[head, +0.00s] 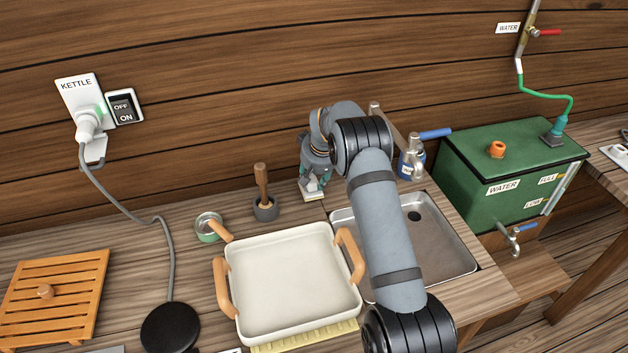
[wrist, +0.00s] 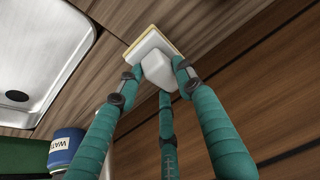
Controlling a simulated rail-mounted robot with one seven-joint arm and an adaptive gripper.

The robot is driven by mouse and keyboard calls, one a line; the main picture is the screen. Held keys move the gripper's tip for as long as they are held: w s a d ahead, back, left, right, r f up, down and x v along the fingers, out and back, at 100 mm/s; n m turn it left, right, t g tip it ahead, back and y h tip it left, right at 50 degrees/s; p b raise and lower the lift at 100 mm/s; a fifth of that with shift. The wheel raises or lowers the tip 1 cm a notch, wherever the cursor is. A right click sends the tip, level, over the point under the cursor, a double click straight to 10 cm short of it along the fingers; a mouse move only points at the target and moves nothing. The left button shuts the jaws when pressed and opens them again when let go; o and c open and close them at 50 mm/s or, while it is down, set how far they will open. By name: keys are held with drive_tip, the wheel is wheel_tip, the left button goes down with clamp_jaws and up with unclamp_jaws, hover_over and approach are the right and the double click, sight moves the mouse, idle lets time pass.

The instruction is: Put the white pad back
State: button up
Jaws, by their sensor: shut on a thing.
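The white pad (head: 313,195) is a small flat block with a pale yellow layer and a white grip piece. My gripper (head: 314,181) is shut on its grip piece, at the back of the wooden counter just left of the sink. In the wrist view the pad (wrist: 151,43) sits at the tips of three green fingers of my gripper (wrist: 158,72), close to the counter's wood and the wall. I cannot tell whether the pad touches the counter. Part of it is hidden by the fingers.
A mortar with pestle (head: 265,206) stands left of the pad. A cream pan (head: 287,280) with wooden handles lies in front. A small green pot (head: 209,228) stands further left.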

wheel_tip(320, 180, down, 2)
drive_tip(key=shift+f, duration=0.1)
idle(0.4)
drive_tip(key=shift+f+b, duration=0.35)
drive_tip(key=shift+f, duration=0.05)
drive_tip(key=o, duration=1.1)
drive_tip(key=shift+r, duration=0.1)
drive_tip(key=shift+r+p, duration=0.25)
drive_tip(key=shift+p, duration=0.6)
